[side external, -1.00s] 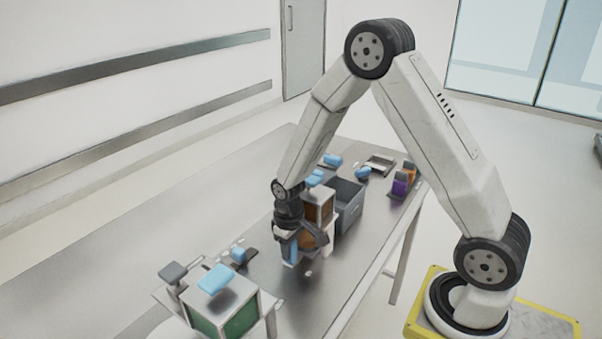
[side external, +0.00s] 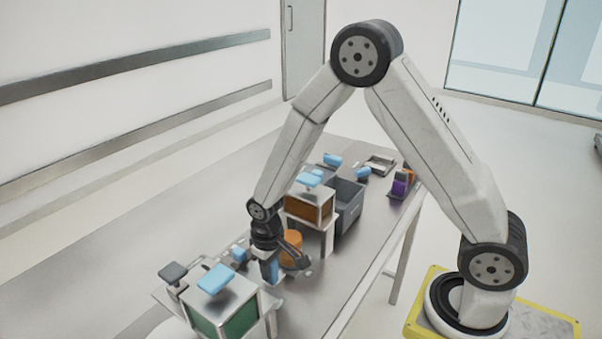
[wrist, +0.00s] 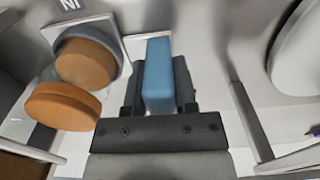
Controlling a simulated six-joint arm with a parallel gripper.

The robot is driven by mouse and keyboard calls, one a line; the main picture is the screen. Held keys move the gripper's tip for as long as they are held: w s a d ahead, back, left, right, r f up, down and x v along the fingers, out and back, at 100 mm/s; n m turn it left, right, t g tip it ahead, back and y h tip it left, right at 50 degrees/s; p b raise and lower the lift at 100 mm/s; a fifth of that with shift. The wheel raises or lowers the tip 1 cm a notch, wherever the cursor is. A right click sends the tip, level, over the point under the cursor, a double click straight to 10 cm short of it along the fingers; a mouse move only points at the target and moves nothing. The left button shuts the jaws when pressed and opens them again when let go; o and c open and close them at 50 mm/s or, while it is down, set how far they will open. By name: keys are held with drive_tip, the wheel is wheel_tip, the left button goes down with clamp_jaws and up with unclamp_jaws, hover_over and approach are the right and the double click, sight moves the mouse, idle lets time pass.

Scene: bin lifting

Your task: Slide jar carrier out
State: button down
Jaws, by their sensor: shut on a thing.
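My gripper (side external: 268,257) is low over the steel table, between the orange-sided box and the green-sided box. In the wrist view, my gripper (wrist: 159,95) is shut on an upright blue handle (wrist: 158,62), with a dark finger on each side. The handle (side external: 270,273) shows partly below my gripper in the side view. I take it to be the jar carrier's. Two orange round pieces (wrist: 62,105) sit left of the handle in the wrist view, the upper one in a grey ring. Orange (side external: 291,248) also shows behind my gripper in the side view. The carrier's base is mostly hidden.
The orange-sided box (side external: 306,209) stands on legs behind my gripper, with a grey bin (side external: 350,198) beside it. The green-sided box (side external: 238,318) is close in front. Blue-handled items stand along the far side.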

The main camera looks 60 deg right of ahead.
drive_tip(key=shift+a, duration=2)
drive_tip(key=shift+c, duration=2)
unclamp_jaws()
drive_tip(key=shift+r, duration=0.15)
wheel_tip(320, 180, up, 8)
drive_tip(key=shift+f, duration=0.2)
